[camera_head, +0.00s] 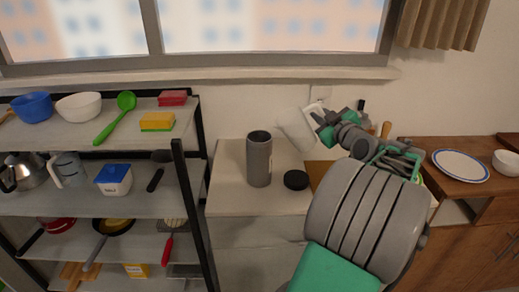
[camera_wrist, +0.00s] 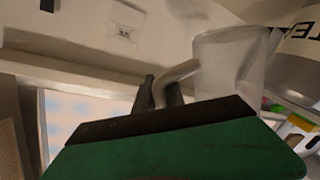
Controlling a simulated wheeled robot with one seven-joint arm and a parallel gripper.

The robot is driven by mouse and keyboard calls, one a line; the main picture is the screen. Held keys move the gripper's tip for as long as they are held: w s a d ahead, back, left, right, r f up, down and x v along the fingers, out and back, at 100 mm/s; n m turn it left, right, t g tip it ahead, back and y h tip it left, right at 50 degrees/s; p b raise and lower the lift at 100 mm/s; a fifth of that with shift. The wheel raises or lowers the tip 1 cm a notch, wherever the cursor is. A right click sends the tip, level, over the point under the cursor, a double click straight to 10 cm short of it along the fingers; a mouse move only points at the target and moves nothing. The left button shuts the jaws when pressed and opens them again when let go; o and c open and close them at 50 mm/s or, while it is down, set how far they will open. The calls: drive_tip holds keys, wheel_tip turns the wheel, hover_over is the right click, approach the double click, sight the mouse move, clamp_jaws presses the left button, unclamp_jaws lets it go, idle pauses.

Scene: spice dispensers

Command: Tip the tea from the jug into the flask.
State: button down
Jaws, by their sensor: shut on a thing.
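The flask (camera_head: 259,160) is a grey cylinder, upright and open at the top on the pale counter. Its likely black lid (camera_head: 296,180) lies beside it. The jug (camera_head: 296,130) is whitish and translucent, held tilted in the air to the upper right of the flask. My gripper (camera_head: 318,116) is shut on the jug's handle. In the wrist view, the jug (camera_wrist: 228,65) and its handle (camera_wrist: 178,72) show between my gripper's dark fingers (camera_wrist: 160,92). A pale grey cylinder lettered "TE" at the right edge there appears to be the flask (camera_wrist: 300,65). No tea is visible.
A rack at left holds bowls (camera_head: 78,106), a green spoon (camera_head: 115,118), sponges (camera_head: 157,121) and a kettle. The window sill (camera_head: 210,80) runs behind the counter (camera_head: 225,198). A plate (camera_head: 460,165) sits on a brown cabinet at right. My arm hides the counter's right part.

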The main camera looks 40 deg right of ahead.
drive_tip(key=s+d+f+m+t+b, duration=0.1)
drive_tip(key=s+d+f+m+b, duration=0.1)
drive_tip(key=d+f+m+b, duration=0.4)
drive_tip(key=shift+a+r+p, duration=0.5)
drive_tip(key=shift+r+p, duration=0.2)
drive_tip(key=shift+a+r+p, duration=0.5)
drive_tip(key=shift+r+p, duration=0.2)
